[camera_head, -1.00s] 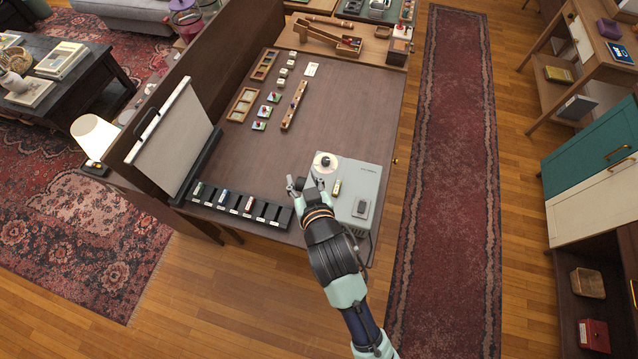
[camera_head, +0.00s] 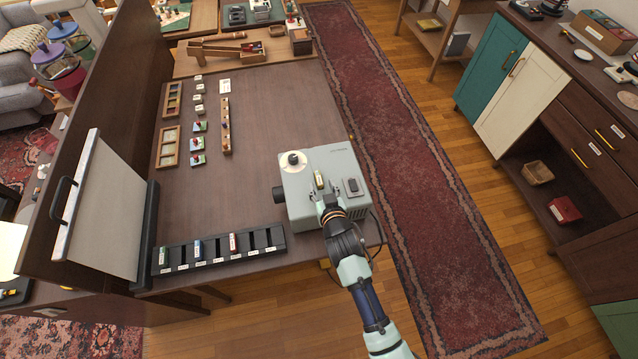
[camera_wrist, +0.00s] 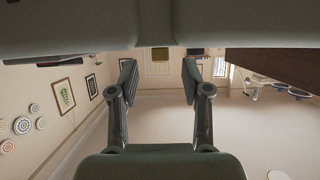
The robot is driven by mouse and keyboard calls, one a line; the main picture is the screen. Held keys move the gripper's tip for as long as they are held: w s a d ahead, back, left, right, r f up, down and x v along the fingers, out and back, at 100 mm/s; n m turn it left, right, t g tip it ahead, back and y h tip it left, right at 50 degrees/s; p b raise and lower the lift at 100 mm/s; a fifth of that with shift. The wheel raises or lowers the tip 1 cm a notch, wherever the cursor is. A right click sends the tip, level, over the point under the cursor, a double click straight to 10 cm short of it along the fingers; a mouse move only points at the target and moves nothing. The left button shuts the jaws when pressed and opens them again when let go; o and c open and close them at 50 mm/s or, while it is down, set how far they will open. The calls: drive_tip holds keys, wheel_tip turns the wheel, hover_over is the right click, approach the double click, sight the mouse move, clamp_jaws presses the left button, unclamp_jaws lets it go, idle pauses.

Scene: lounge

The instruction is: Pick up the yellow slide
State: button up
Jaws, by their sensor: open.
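A small yellowish slide (camera_head: 319,180) stands in the top of the grey projector (camera_head: 305,212), between its round white knob and a dark switch. My gripper (camera_head: 327,200) is just in front of the slide, over the projector's near part in the head view. Whether it touches the projector or the slide cannot be told.
A black slotted rack (camera_head: 262,241) with green, blue and red slides lies left of the projector. A white screen (camera_head: 110,215) stands at the table's left edge. Small wooden trays (camera_head: 168,147) and blocks lie farther back. The middle of the table (camera_head: 270,130) is clear.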

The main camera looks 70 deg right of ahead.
sight(319, 178)
drive_tip(key=x, duration=0.3)
drive_tip(key=shift+w+d+r+b, duration=0.15)
drive_tip(key=shift+b, duration=0.15)
clamp_jaws()
wheel_tip(319, 178, up, 20)
drive_tip(key=p, duration=0.5)
